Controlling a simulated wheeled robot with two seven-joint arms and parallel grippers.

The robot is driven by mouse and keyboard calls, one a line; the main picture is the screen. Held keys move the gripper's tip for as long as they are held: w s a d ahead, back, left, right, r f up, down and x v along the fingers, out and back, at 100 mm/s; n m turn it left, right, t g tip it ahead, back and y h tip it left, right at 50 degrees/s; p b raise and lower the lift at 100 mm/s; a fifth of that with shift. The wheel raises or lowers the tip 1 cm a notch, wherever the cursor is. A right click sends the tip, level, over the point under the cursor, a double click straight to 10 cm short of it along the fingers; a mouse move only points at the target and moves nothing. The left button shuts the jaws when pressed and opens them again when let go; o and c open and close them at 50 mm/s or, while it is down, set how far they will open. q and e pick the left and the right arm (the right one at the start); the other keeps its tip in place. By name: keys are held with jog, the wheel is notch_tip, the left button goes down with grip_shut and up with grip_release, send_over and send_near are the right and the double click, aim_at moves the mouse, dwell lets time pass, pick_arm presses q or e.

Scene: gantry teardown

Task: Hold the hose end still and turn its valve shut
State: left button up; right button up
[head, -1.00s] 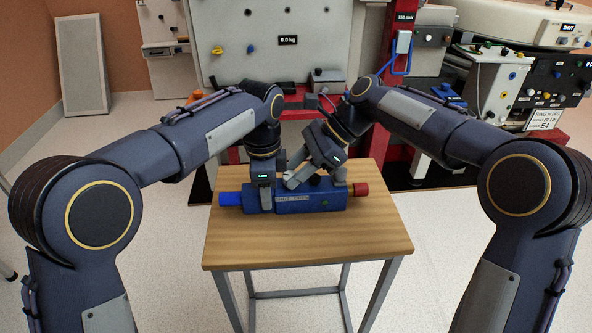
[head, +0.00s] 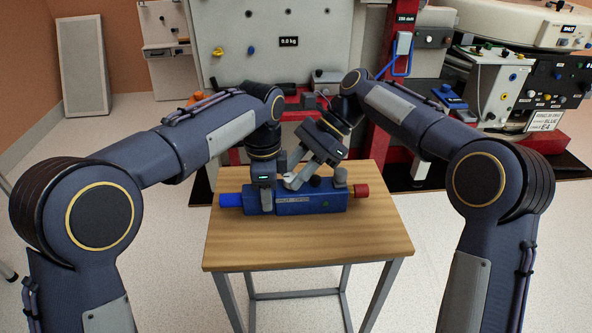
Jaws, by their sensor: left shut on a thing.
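The hose end is a blue block (head: 310,203) lying on a small wooden table, with a blue stub (head: 230,200) at its left and a red fitting (head: 361,190) at its right. My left gripper (head: 268,207) comes down on the block's left part and is shut on it. My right gripper (head: 293,183) is tilted over the top of the block, its tip low near the middle. I cannot tell whether it is open or touches the valve. A dark knob (head: 316,181) and a grey cylinder (head: 340,177) stand on the block's top. The valve is not clearly made out behind the gripper.
The wooden table top (head: 300,250) is bare in front of the block. Behind it stands a red frame (head: 380,130) with a large grey panel (head: 270,50). White and dark equipment (head: 500,85) fills the right back.

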pick_arm(q)
jog(key=shift+a, duration=0.1)
pick_arm(e)
jog(key=o, duration=0.5)
jog(key=shift+c, duration=0.2)
jog(key=v, duration=0.7)
jog(key=shift+d+r, duration=0.15)
jog(key=shift+d, duration=0.1)
pick_arm(q)
jog(key=o, duration=1.2)
jog(key=shift+r, duration=0.1)
